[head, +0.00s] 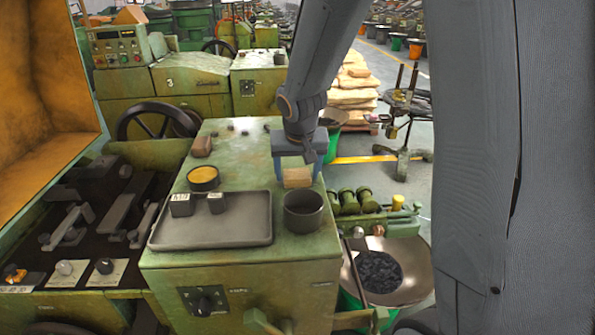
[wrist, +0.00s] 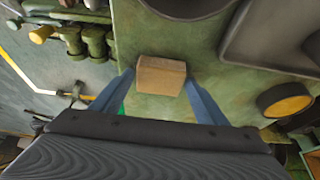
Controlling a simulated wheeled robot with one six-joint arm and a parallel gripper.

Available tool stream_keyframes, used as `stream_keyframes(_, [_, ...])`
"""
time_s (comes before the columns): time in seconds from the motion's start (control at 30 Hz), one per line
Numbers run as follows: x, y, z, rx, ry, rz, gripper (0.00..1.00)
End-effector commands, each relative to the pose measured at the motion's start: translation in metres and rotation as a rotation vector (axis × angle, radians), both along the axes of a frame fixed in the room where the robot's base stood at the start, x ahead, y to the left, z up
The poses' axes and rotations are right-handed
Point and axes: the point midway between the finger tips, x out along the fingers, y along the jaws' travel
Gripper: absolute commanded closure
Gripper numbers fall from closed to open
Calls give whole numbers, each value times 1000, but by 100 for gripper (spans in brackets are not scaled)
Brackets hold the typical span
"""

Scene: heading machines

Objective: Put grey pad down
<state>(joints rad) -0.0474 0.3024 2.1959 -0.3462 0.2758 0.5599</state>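My gripper (head: 297,178) points down over the right rear part of the green machine top (head: 240,160). Its blue fingers are wide apart, on either side of a small tan block (head: 298,178). In the wrist view the block (wrist: 161,76) lies between the fingertips (wrist: 160,82), with narrow gaps at its near end. It appears to rest on the machine top; exact contact is unclear. I cannot pick out a clearly grey pad. Two dark grey labelled blocks (head: 181,206) (head: 217,204) stand on the grey tray (head: 235,232).
A dark round pot (head: 303,212) stands just in front of the tan block. A small dish with yellow contents (head: 203,178) and a brown block (head: 202,147) are further left. Green cylinders (head: 356,202) and a wide metal bowl (head: 414,272) lie to the right, beyond the machine's edge.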

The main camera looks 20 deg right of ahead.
Motion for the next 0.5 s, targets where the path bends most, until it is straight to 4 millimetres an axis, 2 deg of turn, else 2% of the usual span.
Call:
stream_keyframes(0.37, [0, 0, 1, 0, 0, 0, 23])
stream_keyframes(0.5, [-1, 0, 9, 0, -2, -1, 23])
